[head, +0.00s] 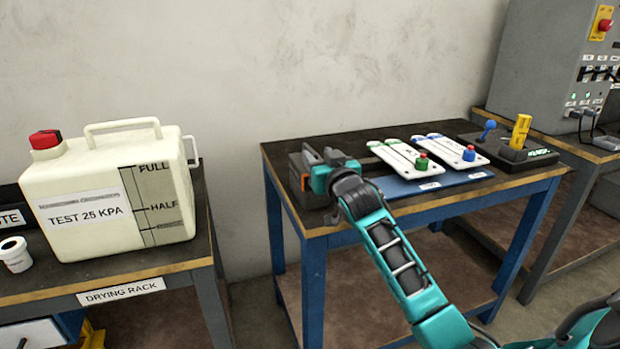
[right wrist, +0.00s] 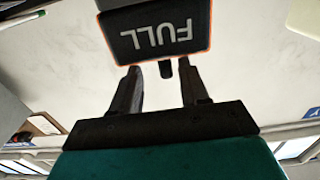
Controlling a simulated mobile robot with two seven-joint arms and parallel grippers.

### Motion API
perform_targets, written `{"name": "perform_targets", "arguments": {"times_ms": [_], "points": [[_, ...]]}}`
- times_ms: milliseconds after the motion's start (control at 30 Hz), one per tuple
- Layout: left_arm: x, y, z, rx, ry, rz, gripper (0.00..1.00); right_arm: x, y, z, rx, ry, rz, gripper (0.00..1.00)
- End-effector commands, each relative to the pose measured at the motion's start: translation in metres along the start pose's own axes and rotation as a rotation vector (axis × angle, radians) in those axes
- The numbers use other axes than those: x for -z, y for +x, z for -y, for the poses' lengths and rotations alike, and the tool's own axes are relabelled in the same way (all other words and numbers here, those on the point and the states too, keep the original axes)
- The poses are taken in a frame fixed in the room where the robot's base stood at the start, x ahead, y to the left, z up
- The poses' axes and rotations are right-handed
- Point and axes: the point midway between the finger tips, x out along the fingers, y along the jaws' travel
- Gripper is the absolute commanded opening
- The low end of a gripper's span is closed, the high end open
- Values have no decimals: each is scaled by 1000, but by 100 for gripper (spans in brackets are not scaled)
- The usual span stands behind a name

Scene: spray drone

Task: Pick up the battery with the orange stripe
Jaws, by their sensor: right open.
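The battery is a dark block with orange trim (head: 309,198) at the left end of the blue-framed table, partly hidden by my right gripper (head: 322,163). In the right wrist view, a dark block edged in orange (right wrist: 157,14) with an upside-down "FULL" label shows just beyond the fingertips. The right gripper also shows there (right wrist: 160,82), its two fingers spread with nothing between them except a small dark peg-like part behind. I cannot tell whether the fingertips touch the block. My left gripper is out of view.
A joystick controller (head: 515,155) stands at the table's right. A cream tank (head: 90,195) stands on the drying rack (head: 120,290) at left, with a gap between the tables.

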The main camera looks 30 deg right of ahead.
Motion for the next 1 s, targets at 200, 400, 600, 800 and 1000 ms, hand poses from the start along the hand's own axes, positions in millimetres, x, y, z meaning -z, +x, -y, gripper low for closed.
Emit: {"name": "perform_targets", "arguments": {"times_ms": [200,400,600,800,1000], "points": [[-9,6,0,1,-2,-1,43,-4,29,8,0,1,-1,45],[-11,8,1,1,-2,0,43,-3,46,7,0,0,-1,45],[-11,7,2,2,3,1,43,-3,48,7,0,0,0,45],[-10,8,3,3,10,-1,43,-3,48,7,0,0,0,32],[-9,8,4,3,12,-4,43,-3,48,7,0,0,0,13]]}}
